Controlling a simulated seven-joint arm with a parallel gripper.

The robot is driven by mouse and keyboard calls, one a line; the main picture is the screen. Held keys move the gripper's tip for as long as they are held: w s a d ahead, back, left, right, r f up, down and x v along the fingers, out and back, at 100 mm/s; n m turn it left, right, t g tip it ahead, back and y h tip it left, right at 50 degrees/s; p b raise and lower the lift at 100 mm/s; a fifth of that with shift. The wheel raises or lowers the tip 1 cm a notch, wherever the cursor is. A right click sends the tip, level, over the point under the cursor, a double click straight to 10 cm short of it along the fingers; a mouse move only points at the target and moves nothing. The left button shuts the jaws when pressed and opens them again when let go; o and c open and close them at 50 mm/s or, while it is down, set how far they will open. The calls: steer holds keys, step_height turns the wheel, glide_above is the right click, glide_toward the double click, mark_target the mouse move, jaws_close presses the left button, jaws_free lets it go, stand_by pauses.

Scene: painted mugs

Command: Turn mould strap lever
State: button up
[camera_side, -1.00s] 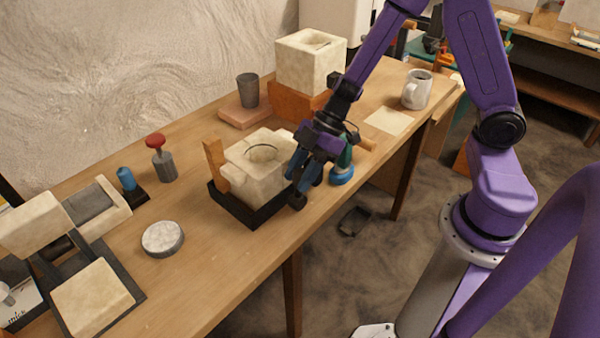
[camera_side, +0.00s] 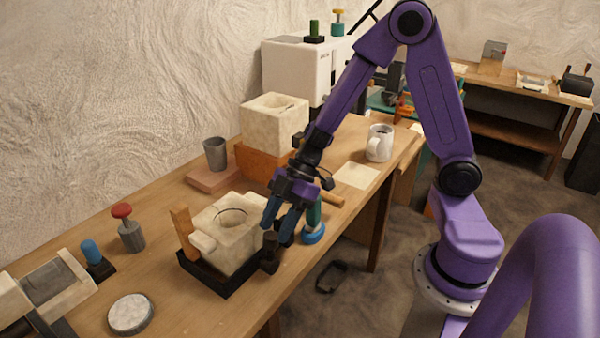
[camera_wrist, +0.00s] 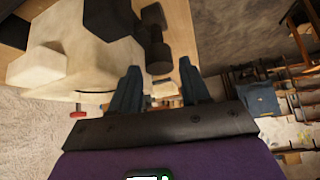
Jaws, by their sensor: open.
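The cream plaster mould (camera_side: 229,228), with a round opening on top, sits in a black tray (camera_side: 222,281). At its right side is a black, knob-ended part (camera_side: 269,253), which may be the strap lever. It shows as a dark two-ended bar in the wrist view (camera_wrist: 156,45), beside the pale mould (camera_wrist: 75,55). My gripper (camera_side: 280,223) is open and empty, its blue fingers pointing down just above and right of the black part. In the wrist view my gripper (camera_wrist: 159,82) has its fingers spread, with the bar ahead of the gap. The strap itself is not clear.
A wooden upright (camera_side: 184,230) stands at the mould's left. A green and blue tool (camera_side: 313,231) stands close right of my gripper, near the table edge. A second plaster block (camera_side: 274,124) is behind. A grey disc (camera_side: 130,314) lies in front left.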

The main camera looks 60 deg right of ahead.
steer(key=v, duration=1.4)
steer(key=shift+d+r, duration=0.1)
steer(key=shift+a+n, duration=0.3)
steer(key=c, duration=0.8)
steer(key=a+n+g+h, duration=0.1)
steer(key=a+n+h, duration=0.1)
steer(key=a+n, duration=0.1)
steer(key=a+f+n+g+h, duration=0.1)
steer(key=a+n+h, duration=0.1)
steer(key=a+n, duration=0.2)
steer(key=s+a+f+n+g+h, duration=0.1)
steer(key=a+n+g, duration=0.1)
steer(key=a+n, duration=0.1)
steer(key=shift+a+f+n+h, duration=0.25)
steer(key=shift+n+h, duration=0.15)
steer(key=shift+n, duration=0.4)
jaws_close()
steer(key=a+n+t+h, duration=0.4)
steer(key=a+n+h, duration=0.1)
steer(key=a+n, duration=0.5)
steer(key=w+d+f, duration=0.1)
steer(key=d+f, duration=0.5)
steer(key=f, duration=0.3)
steer(key=shift+w+d, duration=0.35)
steer(key=shift+d, duration=0.05)
